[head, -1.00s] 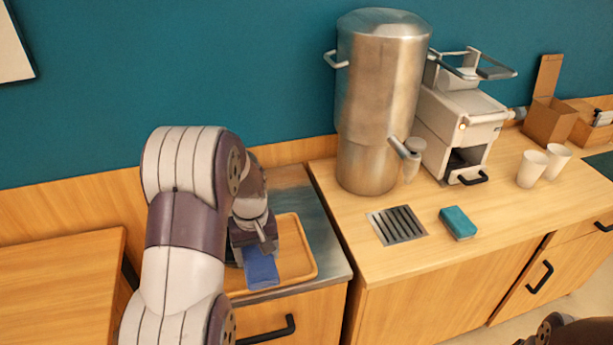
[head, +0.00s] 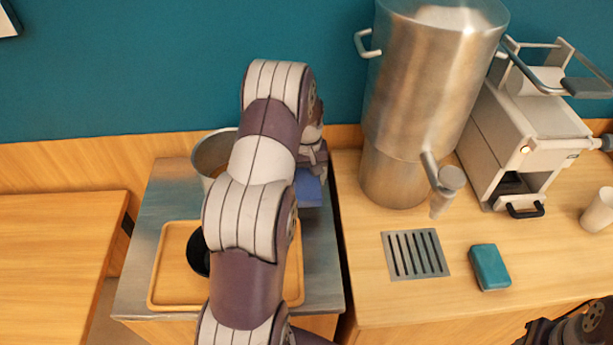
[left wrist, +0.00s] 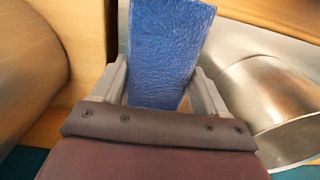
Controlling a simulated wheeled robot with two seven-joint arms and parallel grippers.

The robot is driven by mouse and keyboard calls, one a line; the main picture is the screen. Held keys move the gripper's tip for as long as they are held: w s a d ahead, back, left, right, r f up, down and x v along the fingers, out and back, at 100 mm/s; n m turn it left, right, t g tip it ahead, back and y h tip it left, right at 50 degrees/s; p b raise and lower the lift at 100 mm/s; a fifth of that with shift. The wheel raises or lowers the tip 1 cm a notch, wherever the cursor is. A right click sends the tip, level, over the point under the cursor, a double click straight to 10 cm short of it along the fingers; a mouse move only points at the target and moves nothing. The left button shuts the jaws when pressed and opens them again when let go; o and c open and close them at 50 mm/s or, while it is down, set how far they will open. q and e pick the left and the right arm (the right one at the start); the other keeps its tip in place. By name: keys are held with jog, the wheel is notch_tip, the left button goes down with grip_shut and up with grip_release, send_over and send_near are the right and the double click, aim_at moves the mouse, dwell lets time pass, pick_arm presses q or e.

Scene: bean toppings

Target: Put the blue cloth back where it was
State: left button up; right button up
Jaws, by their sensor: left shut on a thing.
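The blue cloth (head: 308,190) hangs from my left gripper (head: 314,160) above the back right of the metal worktop (head: 322,255). In the left wrist view the cloth (left wrist: 165,50) stands between the two grey fingers of my left gripper (left wrist: 160,92), which is shut on it. My left arm hides part of the cloth and gripper in the head view. I cannot tell whether the cloth touches the worktop. The fingers of my right gripper do not show.
A wooden tray (head: 162,278) with a black bowl (head: 197,254) lies on the worktop, partly behind my arm. A metal pot (head: 211,152) stands behind it. The tall steel urn (head: 425,90), drain grate (head: 414,254) and teal sponge (head: 490,267) are on the right counter.

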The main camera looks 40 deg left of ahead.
aim_at(305, 170)
pick_arm(q)
jog(key=w+a+f, duration=0.2)
jog(key=shift+w+a, duration=0.15)
jog(key=shift+w, duration=0.15)
jog(key=shift+w+a+f+p, duration=0.1)
jog(key=shift+a+f+p, duration=0.1)
jog(key=shift+p, duration=0.1)
notch_tip(305, 170, down, 4)
jog(key=shift+r+p, duration=0.25)
jog(key=shift+p, duration=0.3)
jog(key=shift+w+f, duration=0.1)
jog(key=shift+f, duration=0.25)
jog(key=o, duration=1.3)
